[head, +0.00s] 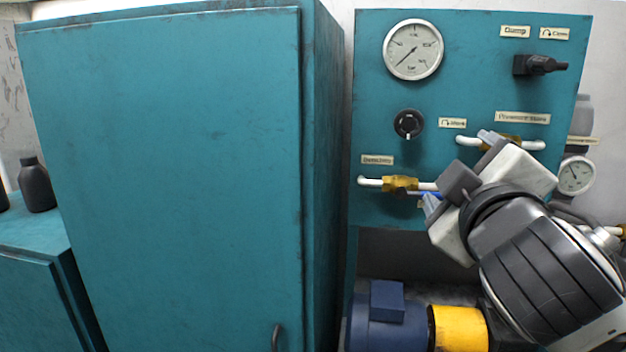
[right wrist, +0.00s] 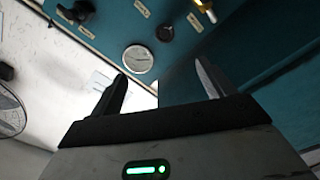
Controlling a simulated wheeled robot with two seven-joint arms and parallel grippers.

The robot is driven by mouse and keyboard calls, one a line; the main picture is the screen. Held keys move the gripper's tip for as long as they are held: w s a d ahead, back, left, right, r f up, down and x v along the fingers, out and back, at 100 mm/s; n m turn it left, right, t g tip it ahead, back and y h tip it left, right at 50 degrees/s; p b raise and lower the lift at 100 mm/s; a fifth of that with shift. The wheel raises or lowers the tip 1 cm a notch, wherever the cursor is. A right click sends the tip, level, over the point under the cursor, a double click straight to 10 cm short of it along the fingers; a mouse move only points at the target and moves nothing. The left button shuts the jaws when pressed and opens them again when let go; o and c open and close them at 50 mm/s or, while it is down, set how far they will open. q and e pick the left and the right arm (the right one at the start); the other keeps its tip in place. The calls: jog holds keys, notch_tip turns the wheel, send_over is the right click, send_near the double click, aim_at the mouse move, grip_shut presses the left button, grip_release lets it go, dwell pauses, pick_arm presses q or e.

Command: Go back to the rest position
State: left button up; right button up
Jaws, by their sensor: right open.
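My right gripper (head: 459,170) is in front of the right part of the teal control panel (head: 460,95) in the head view, its arm coming in from the lower right. The right wrist view shows the same gripper (right wrist: 160,72) with its two dark fingers apart and nothing between them. In the head view the fingertips overlap the area of two brass valves, the lower left one (head: 400,184) and the upper right one (head: 497,142). I cannot tell whether they touch. The gripper hides part of the piping. My left gripper is not in view.
The panel has a large gauge (head: 412,50), a black knob (head: 408,124) and a black lever (head: 540,65). A tall teal cabinet (head: 170,180) stands close on the left. A blue motor (head: 388,325) with a yellow coupling (head: 458,329) sits below the panel.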

jog(key=w+a+f+m+g+y, duration=0.1)
jog(key=a+f+g+y, duration=0.15)
jog(key=f, duration=1.05)
jog(key=a+f+g+y, duration=0.2)
jog(key=a+f+y, duration=0.15)
jog(key=f, duration=0.95)
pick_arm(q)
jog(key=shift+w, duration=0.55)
pick_arm(e)
jog(key=s+d+f+m+g, duration=0.1)
jog(key=s+f+m, duration=0.2)
jog(key=s+f, duration=0.5)
jog(key=s+d+f+m+g, duration=0.1)
jog(key=s+d+f+m, duration=0.1)
jog(key=s+f, duration=0.6)
notch_tip(320, 180, down, 4)
jog(key=shift+f+m+g, duration=0.15)
jog(key=shift+m+g, duration=0.2)
jog(key=shift+m, duration=0.15)
